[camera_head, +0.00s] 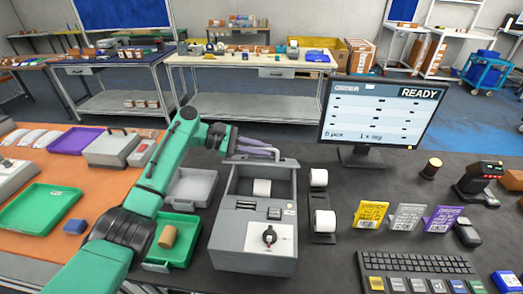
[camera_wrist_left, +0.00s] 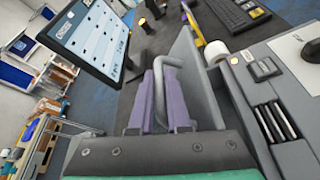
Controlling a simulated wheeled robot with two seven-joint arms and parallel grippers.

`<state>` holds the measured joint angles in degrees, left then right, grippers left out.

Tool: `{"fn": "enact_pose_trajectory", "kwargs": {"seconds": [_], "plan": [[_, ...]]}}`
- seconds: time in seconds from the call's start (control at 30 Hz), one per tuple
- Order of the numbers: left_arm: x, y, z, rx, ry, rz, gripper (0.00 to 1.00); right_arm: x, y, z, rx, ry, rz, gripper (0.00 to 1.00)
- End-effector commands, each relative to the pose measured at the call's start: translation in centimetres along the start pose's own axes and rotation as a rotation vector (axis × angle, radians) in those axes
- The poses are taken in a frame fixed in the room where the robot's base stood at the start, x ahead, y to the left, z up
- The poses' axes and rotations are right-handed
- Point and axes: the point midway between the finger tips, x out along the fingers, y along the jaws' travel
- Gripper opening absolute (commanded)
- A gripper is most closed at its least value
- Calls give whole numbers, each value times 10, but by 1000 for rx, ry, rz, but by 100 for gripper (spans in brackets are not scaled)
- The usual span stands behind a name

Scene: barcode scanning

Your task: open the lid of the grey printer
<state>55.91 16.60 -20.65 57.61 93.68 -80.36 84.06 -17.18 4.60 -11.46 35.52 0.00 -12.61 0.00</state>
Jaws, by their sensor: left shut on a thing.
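The grey printer (camera_head: 254,222) stands on the dark table in the middle of the head view. Its lid (camera_wrist_left: 196,72) is raised at the back, and a white paper roll (camera_head: 262,187) shows inside the open body. The lid's bar handle (camera_head: 279,157) is at the lid's far edge. My left gripper (camera_head: 272,150), with purple fingers, is shut on this handle. In the left wrist view the handle (camera_wrist_left: 169,85) runs between the two fingers. My right gripper is in neither view.
Paper rolls on a holder (camera_head: 324,222) stand close to the printer's right. A monitor (camera_head: 379,112) is behind right, and a keyboard (camera_head: 418,262) is front right. A green tray (camera_head: 184,252) and a grey tray (camera_head: 198,186) lie left, beneath my arm.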

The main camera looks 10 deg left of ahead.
Motion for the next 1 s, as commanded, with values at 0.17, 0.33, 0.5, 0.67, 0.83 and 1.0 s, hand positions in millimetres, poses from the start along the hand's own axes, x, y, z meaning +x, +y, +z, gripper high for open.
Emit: {"fn": "enact_pose_trajectory", "kwargs": {"seconds": [0.17, 0.33, 0.5, 0.67, 0.83, 1.0], "plan": [[0, 0, 0, 1, 0, 2, 27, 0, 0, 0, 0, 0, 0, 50], [-1, 0, 0, 0, 0, 2, 27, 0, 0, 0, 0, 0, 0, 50], [-19, 0, -3, 1, 2, 4, 27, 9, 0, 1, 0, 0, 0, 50], [-64, -2, -6, 3, 4, 6, 27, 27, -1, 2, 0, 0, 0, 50], [-113, -1, -4, 1, 2, 5, 27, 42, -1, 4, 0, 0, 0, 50], [-141, 0, -2, 1, 1, 2, 27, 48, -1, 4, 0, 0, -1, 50]]}}
